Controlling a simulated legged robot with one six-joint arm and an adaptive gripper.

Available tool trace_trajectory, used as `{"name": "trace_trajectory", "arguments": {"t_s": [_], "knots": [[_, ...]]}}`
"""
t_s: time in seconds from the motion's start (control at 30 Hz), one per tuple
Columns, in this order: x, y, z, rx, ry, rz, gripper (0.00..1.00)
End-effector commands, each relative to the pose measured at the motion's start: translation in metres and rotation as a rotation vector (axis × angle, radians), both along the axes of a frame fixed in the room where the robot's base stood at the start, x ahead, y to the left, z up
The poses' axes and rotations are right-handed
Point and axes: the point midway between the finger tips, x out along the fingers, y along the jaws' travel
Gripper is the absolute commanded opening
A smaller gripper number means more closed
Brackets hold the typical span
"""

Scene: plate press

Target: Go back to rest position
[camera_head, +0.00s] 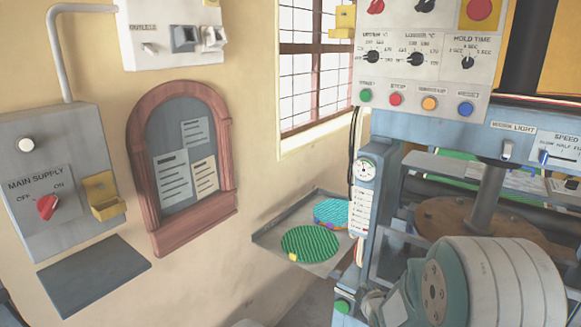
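The task line names no object. A white and teal part of my own arm (490,280) fills the bottom right corner of the head view, in front of the press. My gripper's fingers do not show, so I cannot see whether it holds anything. The press (395,125) stands at the right, with a control panel (425,55) of knobs and coloured buttons on top. Part of the press behind my arm is hidden.
A tray (268,238) left of the press holds a green ribbed disc (310,243) and a teal one (332,212). The left wall carries a main supply box (50,180) with a red knob, an arched notice board (140,165) and a grey shelf (95,275).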

Motion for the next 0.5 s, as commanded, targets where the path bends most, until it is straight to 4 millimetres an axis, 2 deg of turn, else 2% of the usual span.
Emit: {"name": "trace_trajectory", "arguments": {"t_s": [0.03,0.1,0.27,0.5], "knots": [[-0.006,0.001,0.018,0.028,0.016,-0.025,0.00],[-0.018,0.002,0.036,0.077,0.055,-0.068,0.00],[-0.050,0.005,0.074,0.189,0.141,-0.170,0.00],[-0.115,0.011,0.120,0.365,0.263,-0.337,0.00]]}}
